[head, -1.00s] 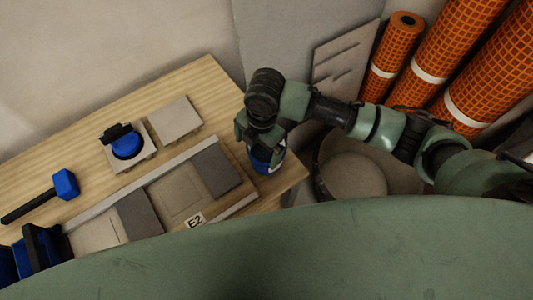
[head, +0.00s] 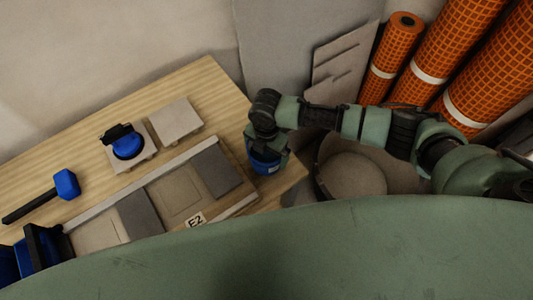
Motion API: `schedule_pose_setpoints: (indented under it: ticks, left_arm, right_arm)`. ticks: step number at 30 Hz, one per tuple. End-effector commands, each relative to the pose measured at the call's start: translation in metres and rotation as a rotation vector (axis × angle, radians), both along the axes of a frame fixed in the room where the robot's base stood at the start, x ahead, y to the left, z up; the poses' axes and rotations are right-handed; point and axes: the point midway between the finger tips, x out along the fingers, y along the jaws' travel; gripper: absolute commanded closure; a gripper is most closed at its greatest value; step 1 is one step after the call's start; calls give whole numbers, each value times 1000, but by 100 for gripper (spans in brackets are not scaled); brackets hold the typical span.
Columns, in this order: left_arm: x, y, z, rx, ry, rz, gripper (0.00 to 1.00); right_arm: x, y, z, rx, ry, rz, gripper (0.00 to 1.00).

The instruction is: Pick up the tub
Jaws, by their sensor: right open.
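The blue tub (head: 264,167) stands on the right end of the wooden table, beside the row of tiles. My right gripper (head: 266,146) is open and reaches down at the tub's top. The gripper hides the tub's rim and upper part, and I cannot tell whether the fingers touch it. My left gripper is not in view.
Tiles and the E2 label (head: 196,220) lie just left of the tub. A blue suction lifter (head: 126,146) sits on a loose tile, near a blue mallet (head: 66,184). Orange rolls (head: 391,55) and a round bucket (head: 353,174) stand right of the table.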

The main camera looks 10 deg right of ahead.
Motion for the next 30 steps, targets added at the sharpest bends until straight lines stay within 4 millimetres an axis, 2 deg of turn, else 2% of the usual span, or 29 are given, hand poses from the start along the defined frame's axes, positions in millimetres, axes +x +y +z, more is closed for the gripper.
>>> schedule_pose_setpoints:
  ticks: [5,13,21,22,30]
  left_arm:
    - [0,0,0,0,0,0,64]
    - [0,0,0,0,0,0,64]
    - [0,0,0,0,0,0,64]
    - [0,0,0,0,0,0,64]
    - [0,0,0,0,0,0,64]
  right_arm:
    - [-1,0,-21,-1,1,0,0]
    - [0,0,-23,0,0,1,0]
    - [0,0,-23,-1,-1,0,75]
    - [1,0,-22,1,-2,0,78]
    - [1,0,-21,1,-2,0,78]
